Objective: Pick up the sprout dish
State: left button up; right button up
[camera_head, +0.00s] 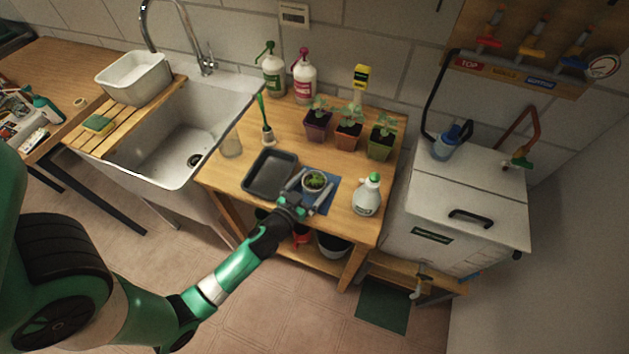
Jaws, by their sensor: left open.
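The sprout dish (315,182) is a small round white dish with green sprouts, standing on a blue mat (328,201) near the front of the wooden table. My left gripper (310,186) is open, with one finger on the left side of the dish and the other on its right side. Whether the fingers touch the dish I cannot tell. My right gripper is not in this view.
Behind are several potted seedlings (348,138), a brush (266,130) and a glass (231,146). A sink (223,117) is at left.

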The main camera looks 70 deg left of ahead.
aim_at(314, 183)
pick_arm(q)
jog(key=shift+w+a+f, duration=0.1)
jog(key=shift+w+a, duration=0.05)
jog(key=c, duration=1.3)
jog(key=shift+r, duration=0.35)
jog(key=r+p, duration=0.1)
jog(key=r, duration=0.1)
jog(key=r+p, duration=0.1)
jog(key=shift+s+d+r+p, duration=0.2)
jog(key=shift+d+r+p, duration=0.2)
jog(key=s+d+r, duration=0.2)
jog(key=d, duration=0.1)
jog(key=s+d+r+b, duration=0.1)
jog(key=s+d+r, duration=0.2)
jog(key=d, duration=0.1)
jog(key=s+d+r+b, duration=0.1)
jog(key=s+d+r, duration=0.1)
jog(key=d+r, duration=0.1)
jog(key=shift+s+d+r, duration=0.25)
jog(key=shift+s+d, duration=0.05)
jog(key=shift+s, duration=0.1)
